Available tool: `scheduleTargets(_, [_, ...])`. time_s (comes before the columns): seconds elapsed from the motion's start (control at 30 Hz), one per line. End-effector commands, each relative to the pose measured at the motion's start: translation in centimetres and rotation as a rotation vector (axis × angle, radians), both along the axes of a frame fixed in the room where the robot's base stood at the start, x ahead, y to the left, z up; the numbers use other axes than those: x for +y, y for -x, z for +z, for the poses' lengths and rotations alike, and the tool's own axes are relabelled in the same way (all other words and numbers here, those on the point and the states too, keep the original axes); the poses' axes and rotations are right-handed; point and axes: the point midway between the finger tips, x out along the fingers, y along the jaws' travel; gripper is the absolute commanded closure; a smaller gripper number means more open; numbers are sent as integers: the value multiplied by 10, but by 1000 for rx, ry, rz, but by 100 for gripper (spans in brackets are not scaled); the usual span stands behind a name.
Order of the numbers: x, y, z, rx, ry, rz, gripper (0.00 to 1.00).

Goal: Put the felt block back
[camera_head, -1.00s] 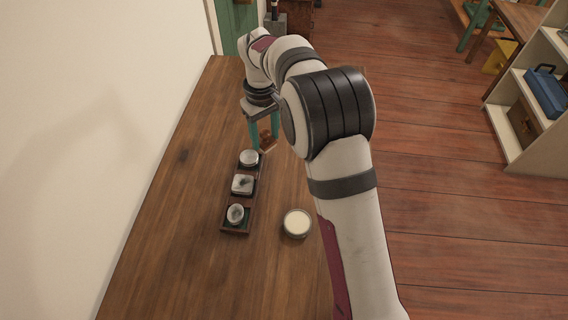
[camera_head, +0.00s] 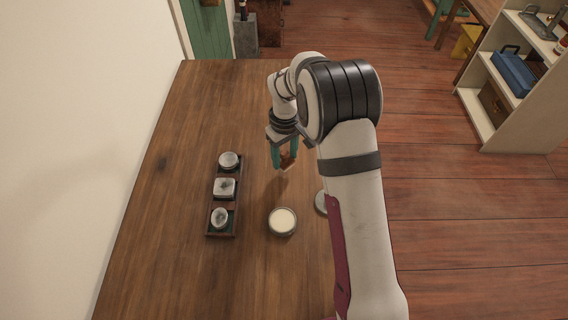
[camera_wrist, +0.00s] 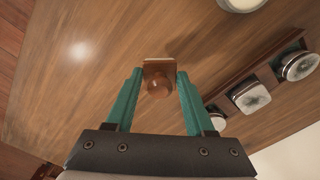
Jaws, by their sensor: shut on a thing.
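My gripper (camera_head: 285,163) is shut on a brown wooden block with a round knob (camera_head: 288,159), which I take to be the felt block. It is held above the table, right of the dark tray. In the wrist view the block (camera_wrist: 152,67) sits between the teal fingertips (camera_wrist: 158,80), its knob towards the camera; no felt face shows. The dark tray (camera_head: 209,233) on the table holds three pale grey-topped pieces in a row: a round one (camera_head: 229,160), a squarish one (camera_head: 224,187) and another round one (camera_head: 219,217).
A round tin with a cream-coloured top (camera_head: 283,221) stands right of the tray. A grey round thing (camera_head: 321,202) is partly hidden behind my arm. The wooden table (camera_head: 150,255) is clear beyond the tray. A wall (camera_head: 80,120) runs along its left side.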

Motion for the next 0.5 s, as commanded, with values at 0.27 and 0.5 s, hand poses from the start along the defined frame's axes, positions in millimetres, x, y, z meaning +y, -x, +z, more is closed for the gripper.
scheduleTargets(0.27, [2,-1,-41,0,0,-1,91])
scheduleTargets(0.5, [2,-1,-42,0,0,0,91])
